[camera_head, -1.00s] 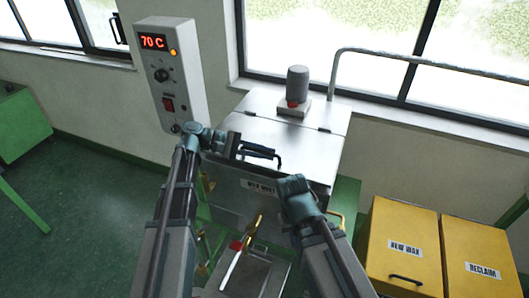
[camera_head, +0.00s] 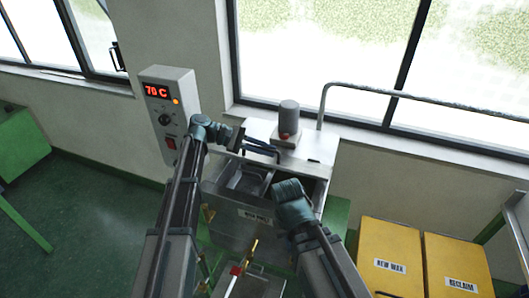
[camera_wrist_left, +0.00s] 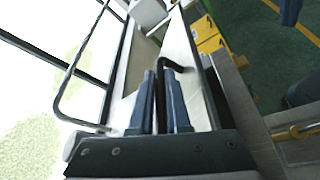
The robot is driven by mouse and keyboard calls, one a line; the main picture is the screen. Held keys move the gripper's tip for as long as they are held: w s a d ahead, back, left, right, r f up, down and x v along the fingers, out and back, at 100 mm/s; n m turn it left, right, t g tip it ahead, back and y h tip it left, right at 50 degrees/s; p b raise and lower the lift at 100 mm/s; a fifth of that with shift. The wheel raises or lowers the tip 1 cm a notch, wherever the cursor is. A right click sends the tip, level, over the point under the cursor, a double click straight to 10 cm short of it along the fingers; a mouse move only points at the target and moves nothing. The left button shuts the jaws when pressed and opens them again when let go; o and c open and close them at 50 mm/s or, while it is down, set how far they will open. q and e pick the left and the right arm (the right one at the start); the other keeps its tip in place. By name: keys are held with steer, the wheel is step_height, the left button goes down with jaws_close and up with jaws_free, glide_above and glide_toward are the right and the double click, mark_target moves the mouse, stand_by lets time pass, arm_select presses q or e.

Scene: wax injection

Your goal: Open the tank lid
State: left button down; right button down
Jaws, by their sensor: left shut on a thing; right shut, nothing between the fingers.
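The metal wax tank (camera_head: 225,206) stands in the middle of the head view, with a label on its front. Its lid (camera_head: 290,167) is tilted up, and part of the dark interior shows below it. My left gripper (camera_head: 262,152) is shut on the lid's black handle (camera_head: 276,157). The left wrist view shows the blue-grey fingers (camera_wrist_left: 165,100) around the bent black handle (camera_wrist_left: 172,64). My right gripper (camera_head: 288,187) is shut and empty by the tank's front right rim, and it hides part of the opening.
A grey motor (camera_head: 289,117) stands on the tank's fixed rear top. A control box (camera_head: 167,110) reading 70 C is on the wall at left. Yellow bins (camera_head: 395,245) marked NEW WAX and RECLAIM (camera_head: 458,262) stand at right.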

arm_select(q)
steer(key=shift+w+r, duration=0.1)
steer(key=shift+w, duration=0.05)
steer(key=c, duration=0.9)
jaws_free()
steer(key=shift+r+p, duration=0.85)
step_height(320, 180, up, 2)
steer(key=shift+r+p, duration=0.1)
steer(key=shift+p, duration=0.95)
steer(key=s, duration=1)
steer(key=s+r+p, duration=0.1)
steer(key=s, duration=0.5)
steer(key=shift+d, duration=0.25)
